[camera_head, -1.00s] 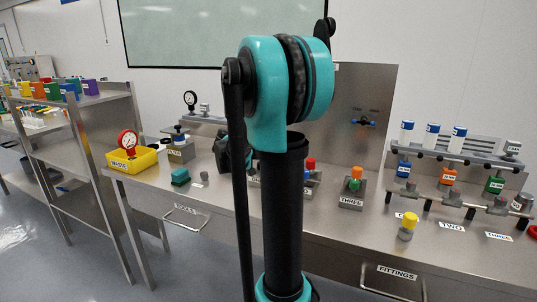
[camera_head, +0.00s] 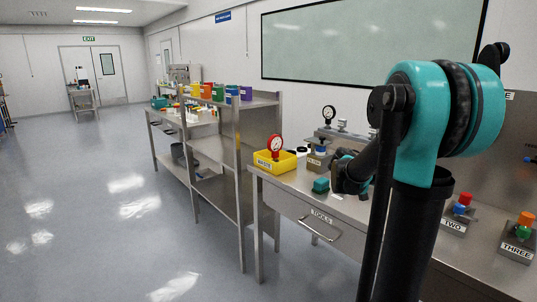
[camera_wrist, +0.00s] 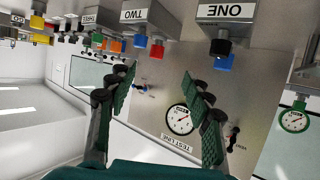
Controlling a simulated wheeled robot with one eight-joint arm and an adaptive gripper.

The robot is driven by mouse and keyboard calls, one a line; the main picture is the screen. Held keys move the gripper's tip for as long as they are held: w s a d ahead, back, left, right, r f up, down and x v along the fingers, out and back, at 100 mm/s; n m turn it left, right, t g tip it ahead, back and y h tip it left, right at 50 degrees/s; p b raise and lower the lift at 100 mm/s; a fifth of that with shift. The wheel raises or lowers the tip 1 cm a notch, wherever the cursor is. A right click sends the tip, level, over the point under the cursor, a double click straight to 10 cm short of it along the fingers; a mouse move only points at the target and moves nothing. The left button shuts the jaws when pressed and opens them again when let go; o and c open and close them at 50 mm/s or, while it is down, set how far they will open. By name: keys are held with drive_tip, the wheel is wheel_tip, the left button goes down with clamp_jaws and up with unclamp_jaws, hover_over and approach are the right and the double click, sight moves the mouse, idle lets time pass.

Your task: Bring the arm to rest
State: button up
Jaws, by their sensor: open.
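My arm (camera_head: 410,200), teal and black, stands upright at the right of the head view, in front of the steel bench. Its forearm reaches back behind the upright link, so part of it is hidden. My gripper is small and dark low over the bench in the head view. In the wrist view, my gripper (camera_wrist: 160,84) has its two green-padded fingers spread wide with nothing between them. Beyond the fingers are a steel panel and a round white gauge (camera_wrist: 180,120) by a label reading TEST LINE. The wrist picture is upside down.
A steel shelf (camera_head: 240,190) stands left; open floor lies beyond.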

drive_tip(key=s+a+f+n+t+y, duration=0.1)
drive_tip(key=s+a+f+n+y, duration=0.5)
drive_tip(key=a+f, duration=0.5)
drive_tip(key=s+a+f+n+t+y, duration=0.2)
drive_tip(key=s+a+f+n+y, duration=0.5)
drive_tip(key=s+a+f+n, duration=0.4)
drive_tip(key=s+a, duration=0.1)
drive_tip(key=a, duration=0.4)
drive_tip(key=shift+a+y, duration=0.2)
drive_tip(key=shift+y, duration=0.1)
drive_tip(key=shift+s, duration=0.1)
